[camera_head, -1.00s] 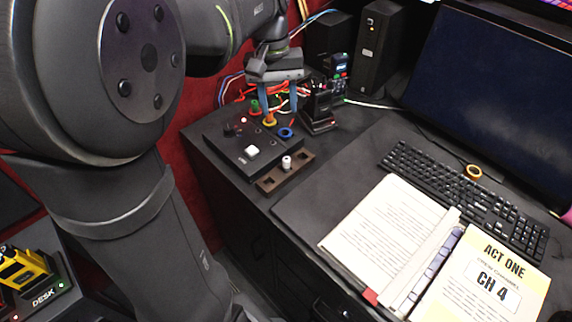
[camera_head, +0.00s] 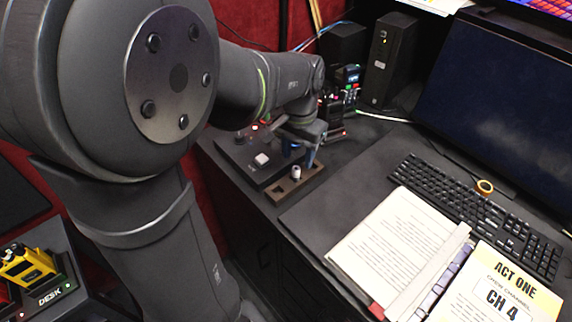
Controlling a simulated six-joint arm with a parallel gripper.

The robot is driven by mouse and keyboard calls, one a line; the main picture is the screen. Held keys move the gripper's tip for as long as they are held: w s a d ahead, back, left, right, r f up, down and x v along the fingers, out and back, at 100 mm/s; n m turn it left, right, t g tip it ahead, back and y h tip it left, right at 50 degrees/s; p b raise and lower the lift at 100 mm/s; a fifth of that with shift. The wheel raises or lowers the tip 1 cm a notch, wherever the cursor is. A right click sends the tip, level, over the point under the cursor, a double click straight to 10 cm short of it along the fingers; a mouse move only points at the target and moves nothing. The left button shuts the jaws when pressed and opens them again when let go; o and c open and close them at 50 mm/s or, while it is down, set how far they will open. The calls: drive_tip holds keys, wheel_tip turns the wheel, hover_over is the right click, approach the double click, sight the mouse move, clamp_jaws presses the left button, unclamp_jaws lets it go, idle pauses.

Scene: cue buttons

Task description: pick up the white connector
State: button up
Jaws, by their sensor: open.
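The white connector (camera_head: 296,173) is a small pale upright cylinder standing in a dark brown strip (camera_head: 284,194) at the front of the black button panel. My gripper (camera_head: 298,158) points down just above and behind the connector. Its fingers are open, and I see nothing held between them. One finger looks blue, and the other is dark on the right, close to the connector's top. Whether a finger touches the connector cannot be told from this view.
My arm hides much of the panel's back. A handheld radio (camera_head: 350,86) stands behind. A keyboard (camera_head: 474,214) and open binder (camera_head: 394,250) lie right. The desk between is clear.

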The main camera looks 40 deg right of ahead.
sight(296, 168)
drive_tip(key=shift+w+d+f, duration=0.1)
drive_tip(key=shift+w+f, duration=0.05)
drive_tip(key=shift+f, duration=1.4)
drive_tip(key=shift+w+d+f, duration=0.1)
drive_tip(key=shift+w+f, duration=0.05)
drive_tip(key=shift+f, duration=1.4)
drive_tip(key=shift+c, duration=0.2)
clamp_jaws()
